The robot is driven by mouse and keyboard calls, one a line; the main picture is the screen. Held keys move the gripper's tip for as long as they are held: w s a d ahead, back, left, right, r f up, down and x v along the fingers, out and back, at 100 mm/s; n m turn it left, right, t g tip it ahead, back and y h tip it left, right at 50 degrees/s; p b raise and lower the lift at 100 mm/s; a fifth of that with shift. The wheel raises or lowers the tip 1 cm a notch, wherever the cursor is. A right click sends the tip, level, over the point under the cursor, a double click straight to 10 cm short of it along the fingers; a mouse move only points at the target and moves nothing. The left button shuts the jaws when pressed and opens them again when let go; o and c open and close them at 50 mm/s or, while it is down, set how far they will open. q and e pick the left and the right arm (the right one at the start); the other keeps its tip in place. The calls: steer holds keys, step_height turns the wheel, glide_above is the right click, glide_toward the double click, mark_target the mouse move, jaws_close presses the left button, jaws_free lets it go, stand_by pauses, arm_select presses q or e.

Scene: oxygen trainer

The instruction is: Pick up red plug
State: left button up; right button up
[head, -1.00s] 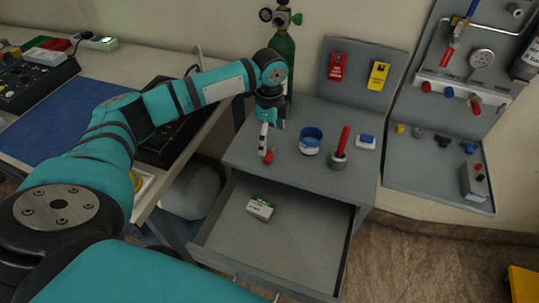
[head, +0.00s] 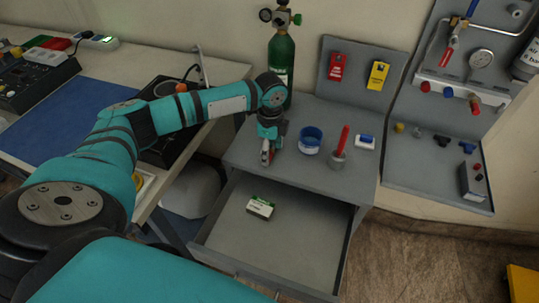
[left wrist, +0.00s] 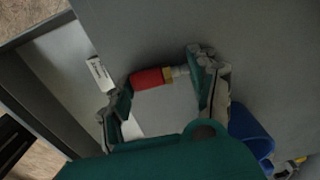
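The red plug (head: 265,157) lies on the grey cabinet top near its front left edge. In the left wrist view the red plug (left wrist: 152,78) shows its red body and a silver end. My left gripper (head: 267,154) is low over it, pointing down. In the left wrist view the fingers of my left gripper (left wrist: 160,78) are spread wide, one near each end of the plug. The silver end is very close to one finger; I cannot tell if they touch. My right gripper is not in view.
A blue cup (head: 310,138) and a grey holder with a red-handled tool (head: 340,152) stand to the right on the cabinet top. The drawer (head: 300,243) below is open, with a green-and-white box (head: 261,208) inside. A green cylinder (head: 282,65) stands behind.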

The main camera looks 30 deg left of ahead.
arm_select(q)
steer(key=c, duration=0.5)
steer(key=shift+r, duration=0.15)
steer(key=shift+c, duration=0.2)
